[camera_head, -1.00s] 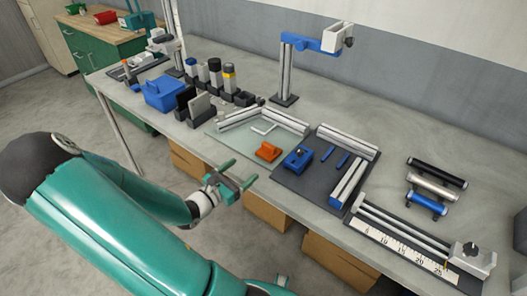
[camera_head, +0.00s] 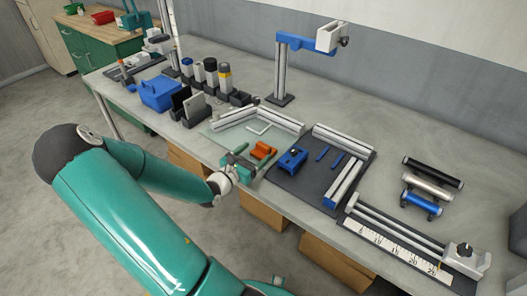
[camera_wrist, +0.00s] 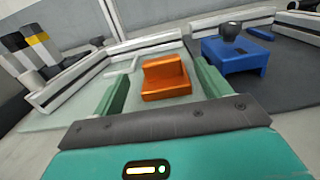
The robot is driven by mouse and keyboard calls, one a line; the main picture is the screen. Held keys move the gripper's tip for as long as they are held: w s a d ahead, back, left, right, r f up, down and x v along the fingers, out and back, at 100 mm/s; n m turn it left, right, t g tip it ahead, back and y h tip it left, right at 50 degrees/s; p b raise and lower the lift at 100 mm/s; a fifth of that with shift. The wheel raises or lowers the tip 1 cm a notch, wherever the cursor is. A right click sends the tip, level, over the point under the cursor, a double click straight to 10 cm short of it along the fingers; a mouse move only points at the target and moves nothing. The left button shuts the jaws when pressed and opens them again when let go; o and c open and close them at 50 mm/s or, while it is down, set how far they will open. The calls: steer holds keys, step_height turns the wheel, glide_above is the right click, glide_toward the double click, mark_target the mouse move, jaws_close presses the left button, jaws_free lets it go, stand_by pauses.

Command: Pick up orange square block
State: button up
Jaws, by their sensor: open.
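The orange block (camera_head: 263,151) sits on a pale glass-like mat (camera_head: 217,136) near the front edge of the table. In the wrist view the orange block (camera_wrist: 166,77) has a raised back part and a lower front step. My gripper (camera_head: 245,158) is open and empty, just short of the block on its front-left side. In the wrist view my gripper's green fingers (camera_wrist: 163,92) stand apart on either side of the block's line, with the block ahead and between them, apart from both.
A blue block with a dark knob (camera_head: 292,159) stands on a dark mat (camera_head: 314,189) right of the orange block. White rails (camera_head: 274,120) and a white L-shaped piece (camera_head: 258,128) lie behind it. A blue box (camera_head: 160,94) and dark holders are left. A ruler fixture (camera_head: 400,243) lies front right.

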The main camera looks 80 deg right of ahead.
mark_target(261, 147)
steer(key=x, duration=0.4)
steer(key=shift+s+r, duration=0.1)
steer(key=c, duration=1.2)
steer(key=shift+r, duration=0.15)
steer(key=shift+c, duration=0.2)
